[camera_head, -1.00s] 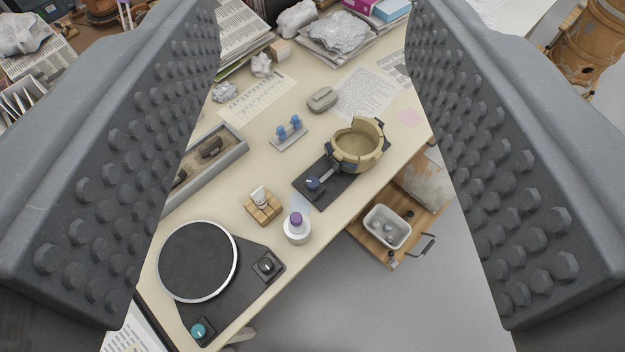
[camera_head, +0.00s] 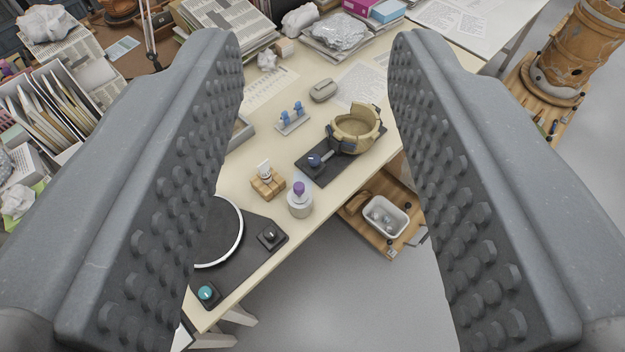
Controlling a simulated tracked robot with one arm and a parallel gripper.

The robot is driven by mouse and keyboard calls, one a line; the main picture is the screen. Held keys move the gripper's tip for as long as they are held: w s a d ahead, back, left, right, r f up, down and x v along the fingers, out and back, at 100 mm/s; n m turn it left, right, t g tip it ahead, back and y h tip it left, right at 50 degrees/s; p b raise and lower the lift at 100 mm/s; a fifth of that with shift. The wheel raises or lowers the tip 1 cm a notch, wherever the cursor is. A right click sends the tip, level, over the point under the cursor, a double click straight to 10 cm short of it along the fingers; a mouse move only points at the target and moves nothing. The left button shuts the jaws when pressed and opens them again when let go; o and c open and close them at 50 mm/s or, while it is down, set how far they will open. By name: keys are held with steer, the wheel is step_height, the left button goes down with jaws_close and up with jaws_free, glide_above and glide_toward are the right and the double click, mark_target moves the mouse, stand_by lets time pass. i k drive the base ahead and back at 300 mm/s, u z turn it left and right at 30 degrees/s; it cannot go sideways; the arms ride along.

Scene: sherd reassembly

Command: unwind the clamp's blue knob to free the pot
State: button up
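The tan pot (camera_head: 354,132) is an open, broken-rimmed ring. It sits in the dark clamp (camera_head: 322,172) on the cream table, a little right of centre. A dark jaw touches or nearly touches the pot's left side. My gripper (camera_head: 316,190) is open and empty, its two studded grey fingers wide apart in the foreground. The pot and knob show between the fingers, well beyond them.

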mark_target(314, 159)
steer(key=z, duration=0.45)
steer(key=i, duration=1.4)
steer(key=u, duration=0.2)
